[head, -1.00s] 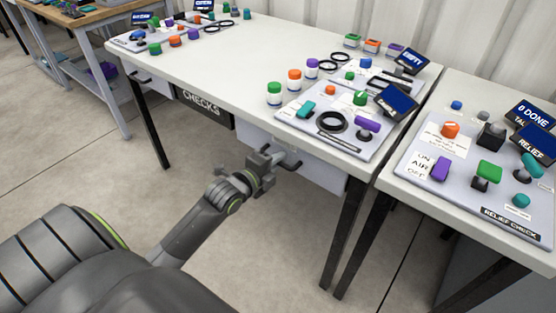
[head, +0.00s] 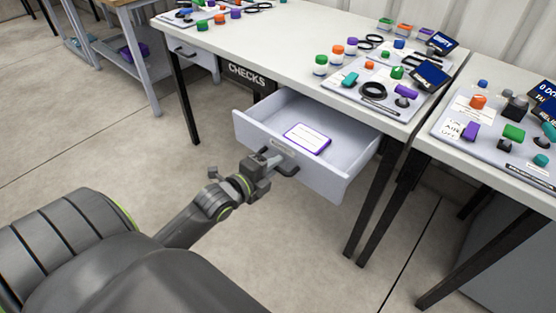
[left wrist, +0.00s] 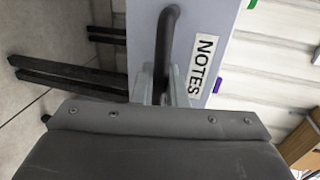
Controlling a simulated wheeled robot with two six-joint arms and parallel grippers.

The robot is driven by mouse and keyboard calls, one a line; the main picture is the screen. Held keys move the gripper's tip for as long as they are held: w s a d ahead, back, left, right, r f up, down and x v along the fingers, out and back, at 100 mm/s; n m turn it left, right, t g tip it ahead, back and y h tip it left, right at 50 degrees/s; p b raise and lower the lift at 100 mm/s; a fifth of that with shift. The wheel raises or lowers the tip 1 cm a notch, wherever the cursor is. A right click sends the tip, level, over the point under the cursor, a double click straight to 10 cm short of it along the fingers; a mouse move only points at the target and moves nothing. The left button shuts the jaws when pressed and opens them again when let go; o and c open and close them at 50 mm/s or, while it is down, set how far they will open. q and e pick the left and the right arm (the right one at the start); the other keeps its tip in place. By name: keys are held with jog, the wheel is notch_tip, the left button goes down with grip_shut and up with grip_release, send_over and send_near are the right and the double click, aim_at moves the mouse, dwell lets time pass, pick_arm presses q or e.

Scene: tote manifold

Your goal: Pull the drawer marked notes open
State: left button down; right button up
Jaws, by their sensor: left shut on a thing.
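The light grey drawer (head: 322,180) under the white table stands pulled out, with its inside in view. A purple-edged white notepad or card (head: 307,139) lies in it. In the left wrist view the drawer front (left wrist: 222,22) bears a NOTES label (left wrist: 203,65) beside a dark bar handle (left wrist: 165,40). My left gripper (head: 272,164) is at the drawer front, shut on the handle; its fingers (left wrist: 163,85) close around the bar in the left wrist view. My right gripper is not in view.
The white table (head: 290,50) carries a panel with knobs, a black ring and small screens. A second table (head: 510,185) with a control panel stands at right. A dark CHECKS sign (head: 247,76) hangs left of the drawer. The floor before the drawer is clear.

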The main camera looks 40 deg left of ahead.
pick_arm(q)
jog(key=shift+s, duration=0.5)
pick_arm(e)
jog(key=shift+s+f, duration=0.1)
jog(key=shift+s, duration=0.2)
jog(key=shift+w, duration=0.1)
pick_arm(q)
jog(key=c, duration=1.8)
grip_release()
jog(key=shift+a, duration=0.1)
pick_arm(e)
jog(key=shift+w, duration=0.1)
